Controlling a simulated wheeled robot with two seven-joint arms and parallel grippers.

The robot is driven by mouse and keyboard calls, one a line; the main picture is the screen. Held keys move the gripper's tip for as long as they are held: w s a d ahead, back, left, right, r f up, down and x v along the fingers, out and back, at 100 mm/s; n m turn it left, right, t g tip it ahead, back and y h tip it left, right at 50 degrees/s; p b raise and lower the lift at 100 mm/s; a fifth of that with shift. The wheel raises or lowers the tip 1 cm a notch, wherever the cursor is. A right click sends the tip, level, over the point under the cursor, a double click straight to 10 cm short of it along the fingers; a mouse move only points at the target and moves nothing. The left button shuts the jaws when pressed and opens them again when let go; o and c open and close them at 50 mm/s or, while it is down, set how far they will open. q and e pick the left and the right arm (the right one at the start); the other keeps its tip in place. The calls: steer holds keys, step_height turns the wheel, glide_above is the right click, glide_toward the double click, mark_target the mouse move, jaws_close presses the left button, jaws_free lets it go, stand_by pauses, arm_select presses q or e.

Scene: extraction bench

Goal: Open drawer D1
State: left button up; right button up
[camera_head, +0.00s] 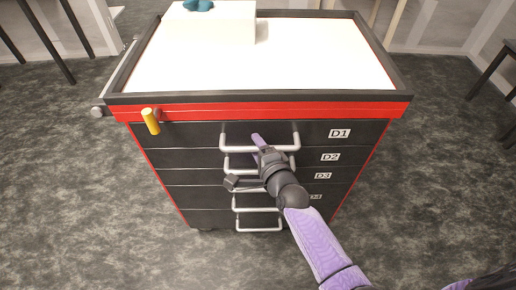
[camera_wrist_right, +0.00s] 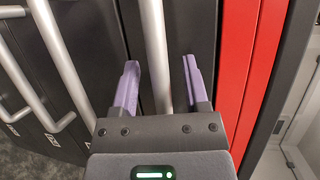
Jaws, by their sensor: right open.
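Drawer D1 (camera_head: 185,134) is the top dark drawer of the cart, just under the red band, with its label at the right. Its front looks flush with the drawers below, so it appears shut. Its silver bar handle (camera_head: 285,148) is partly hidden by my right gripper (camera_head: 257,142). In the right wrist view, my right gripper (camera_wrist_right: 162,82) is open, with one purple finger on each side of the D1 handle (camera_wrist_right: 156,45). A gap shows between each finger and the bar. My left gripper is not in view.
The handles of D2 (camera_head: 232,163), D3 and D4 (camera_head: 257,209) lie close below. A yellow handle-like piece (camera_head: 151,121) sticks out at the upper left. A white box (camera_head: 210,22) with a teal object (camera_head: 198,5) stands on the cart's white top (camera_head: 320,60).

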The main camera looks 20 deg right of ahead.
steer(key=shift+c, duration=0.2)
jaws_close()
stand_by(1.1)
